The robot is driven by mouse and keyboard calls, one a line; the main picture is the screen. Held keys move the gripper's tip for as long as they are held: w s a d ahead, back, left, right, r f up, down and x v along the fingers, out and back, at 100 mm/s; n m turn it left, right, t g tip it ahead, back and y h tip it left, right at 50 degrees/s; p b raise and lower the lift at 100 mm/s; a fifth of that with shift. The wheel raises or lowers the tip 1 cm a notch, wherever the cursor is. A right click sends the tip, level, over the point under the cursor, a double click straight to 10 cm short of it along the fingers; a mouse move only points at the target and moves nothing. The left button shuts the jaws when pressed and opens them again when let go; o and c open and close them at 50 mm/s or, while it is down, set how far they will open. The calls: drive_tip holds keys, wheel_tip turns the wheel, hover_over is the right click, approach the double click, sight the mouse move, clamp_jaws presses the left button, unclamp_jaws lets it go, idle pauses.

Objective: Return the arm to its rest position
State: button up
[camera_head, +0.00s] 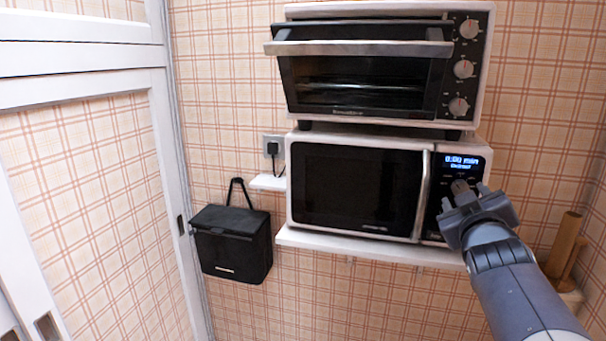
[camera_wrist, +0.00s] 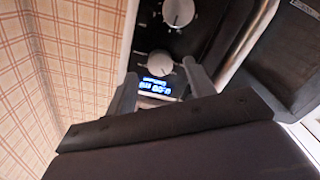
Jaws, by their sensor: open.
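My gripper (camera_head: 466,194) is in front of the right side of the microwave (camera_head: 360,187), over the lower part of its control panel. Its two fingers are spread apart with nothing between them. In the wrist view the open fingers (camera_wrist: 160,88) frame the lit display (camera_wrist: 154,86), with a round silver knob (camera_wrist: 160,62) just beyond it and a second knob (camera_wrist: 178,12) farther up. I cannot tell whether the fingertips touch the panel. My arm (camera_head: 520,287) reaches in from the lower right. The microwave door is shut.
A toaster oven (camera_head: 370,72) sits above the microwave, its door handle sticking out. The microwave stands on a white wall shelf (camera_head: 345,247). A wooden holder (camera_head: 564,245) is close right of my arm. A black box (camera_head: 231,245) hangs at left beside a white-framed door (camera_head: 168,180).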

drive_tip(key=shift+x, duration=1.05)
